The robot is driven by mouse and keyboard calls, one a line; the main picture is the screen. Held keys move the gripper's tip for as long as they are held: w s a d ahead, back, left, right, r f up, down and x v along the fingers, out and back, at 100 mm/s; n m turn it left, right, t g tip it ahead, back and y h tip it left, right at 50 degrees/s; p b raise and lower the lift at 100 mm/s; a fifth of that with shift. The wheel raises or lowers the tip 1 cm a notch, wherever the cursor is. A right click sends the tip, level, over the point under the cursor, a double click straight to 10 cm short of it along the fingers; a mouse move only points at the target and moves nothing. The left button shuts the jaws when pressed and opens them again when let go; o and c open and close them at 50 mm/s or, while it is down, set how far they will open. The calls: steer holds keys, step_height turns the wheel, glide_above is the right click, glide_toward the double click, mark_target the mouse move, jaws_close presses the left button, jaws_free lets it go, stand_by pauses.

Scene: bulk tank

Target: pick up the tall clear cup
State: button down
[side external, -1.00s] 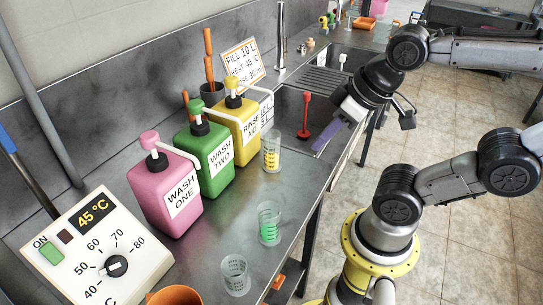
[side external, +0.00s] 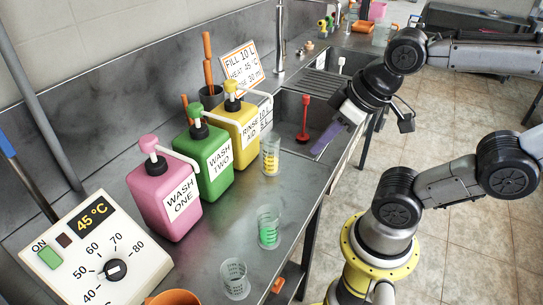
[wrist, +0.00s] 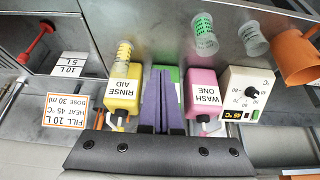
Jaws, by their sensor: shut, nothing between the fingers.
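Three clear cups stand upright on the steel counter. A narrow one with yellow markings (side external: 270,158) is by the yellow bottle and also shows in the wrist view (wrist: 124,54). One with green in its lower part (side external: 268,228) stands nearer the camera, and in the wrist view (wrist: 252,40). A clear one with grey markings (side external: 235,278) is nearest the camera, and in the wrist view (wrist: 296,48). I cannot tell for sure which is the tallest. My gripper (side external: 322,148) has purple fingers, shut and empty, near the sink edge, apart from all cups. Its fingers fill the wrist view's middle (wrist: 158,75).
Pump bottles in pink (side external: 165,200), green (side external: 207,160) and yellow (side external: 240,125) line the back of the counter. A dial box (side external: 95,255) and an orange mug (side external: 172,297) are at the near end. A red tool (side external: 304,112) stands in the sink. Counter between cups is clear.

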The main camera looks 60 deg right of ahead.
steer(key=shift+c, duration=0.5)
jaws_free()
steer(key=m+h, duration=0.1)
steer(key=m, duration=0.1)
glide_toward(275, 141)
steer(key=x, duration=0.8)
steer(key=shift+f, duration=0.15)
steer(key=shift+d+x, duration=0.15)
steer(key=shift+x, duration=1.15)
steer(key=shift+d+x, duration=0.1)
steer(key=shift+x, duration=1.15)
